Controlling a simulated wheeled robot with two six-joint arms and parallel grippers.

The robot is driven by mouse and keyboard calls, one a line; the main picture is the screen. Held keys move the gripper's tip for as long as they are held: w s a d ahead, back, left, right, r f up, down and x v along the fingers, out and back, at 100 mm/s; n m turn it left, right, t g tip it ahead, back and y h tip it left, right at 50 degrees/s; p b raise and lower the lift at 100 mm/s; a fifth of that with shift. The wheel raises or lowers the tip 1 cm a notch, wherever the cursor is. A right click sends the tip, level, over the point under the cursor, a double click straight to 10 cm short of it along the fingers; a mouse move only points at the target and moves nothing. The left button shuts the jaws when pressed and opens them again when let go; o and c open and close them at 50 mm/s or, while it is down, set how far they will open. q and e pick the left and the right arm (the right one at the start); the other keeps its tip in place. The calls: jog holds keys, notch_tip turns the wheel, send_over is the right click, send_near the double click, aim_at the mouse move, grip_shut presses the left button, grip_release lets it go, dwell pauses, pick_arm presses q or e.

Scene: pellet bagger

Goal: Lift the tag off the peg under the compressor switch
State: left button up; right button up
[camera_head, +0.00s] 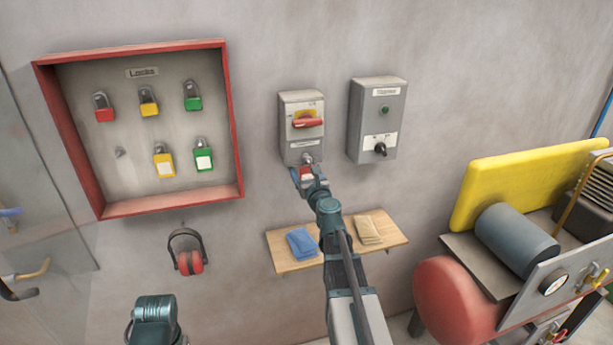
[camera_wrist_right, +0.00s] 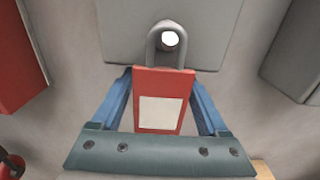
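A red padlock (camera_wrist_right: 165,84) with a white label hangs by its grey shackle under a grey switch box (camera_head: 301,110) with a red handle on yellow. It also shows in the head view (camera_head: 306,173). The blue fingers of my right gripper (camera_head: 309,180) lie along both sides of the padlock and meet its edges in the right wrist view (camera_wrist_right: 163,75). A second grey box (camera_head: 376,105) with a green lamp and black knob is on the right; its label is too small to read surely. I see no separate tag or peg. My left gripper (camera_head: 152,312) is low at left, fingers not distinguishable.
A red-framed lock board (camera_head: 237,140) with several padlocks hangs at left. Ear muffs (camera_head: 189,254) hang below it. A wooden shelf (camera_head: 290,265) with blue and tan packets is below the boxes. A red-tanked compressor (camera_head: 450,300) stands at right.

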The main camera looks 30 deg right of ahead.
jog(key=c, duration=1)
jog(key=shift+c, duration=0.3)
pick_arm(q)
jog(key=shift+r, duration=0.1)
